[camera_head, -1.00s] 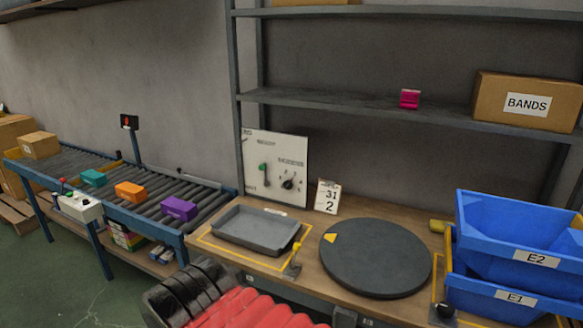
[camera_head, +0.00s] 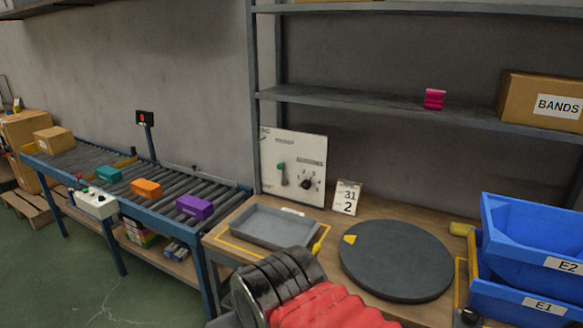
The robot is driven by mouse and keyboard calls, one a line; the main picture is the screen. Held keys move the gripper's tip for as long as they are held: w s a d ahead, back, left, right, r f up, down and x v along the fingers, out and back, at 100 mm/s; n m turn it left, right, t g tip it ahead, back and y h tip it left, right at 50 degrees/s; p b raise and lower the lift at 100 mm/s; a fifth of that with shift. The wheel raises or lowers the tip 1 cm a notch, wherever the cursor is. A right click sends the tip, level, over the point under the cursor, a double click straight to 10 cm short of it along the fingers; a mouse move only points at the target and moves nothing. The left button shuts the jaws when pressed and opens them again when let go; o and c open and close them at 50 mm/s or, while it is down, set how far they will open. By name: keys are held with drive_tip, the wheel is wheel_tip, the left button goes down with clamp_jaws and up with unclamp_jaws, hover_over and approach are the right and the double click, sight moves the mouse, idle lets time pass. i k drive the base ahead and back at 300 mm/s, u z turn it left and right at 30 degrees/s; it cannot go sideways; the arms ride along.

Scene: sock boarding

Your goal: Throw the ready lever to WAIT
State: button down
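A white panel (camera_head: 307,167) stands upright at the back of the workbench against the shelf post. It carries a green-handled lever (camera_head: 282,168) on its left and a black rotary knob (camera_head: 305,184) on its right. The panel's lettering is too small to read, so I cannot tell which position is WAIT. A yellow-tipped lever (camera_head: 318,246) stands at the bench's front edge by the grey tray, its lower part hidden by my red and black arm. I cannot tell from labels which lever is the ready lever. My gripper's fingers are not in view.
A grey tray (camera_head: 258,229), a black turntable (camera_head: 396,266) and a date card (camera_head: 346,198) are on the bench (camera_head: 345,290). Blue bins (camera_head: 525,235) stand at right. A roller conveyor (camera_head: 165,185) with coloured boxes and a control box (camera_head: 96,203) is at left.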

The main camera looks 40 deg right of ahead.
sight(279, 166)
drive_tip(key=u, duration=0.05)
drive_tip(key=i, duration=1)
drive_tip(key=z, duration=0.05)
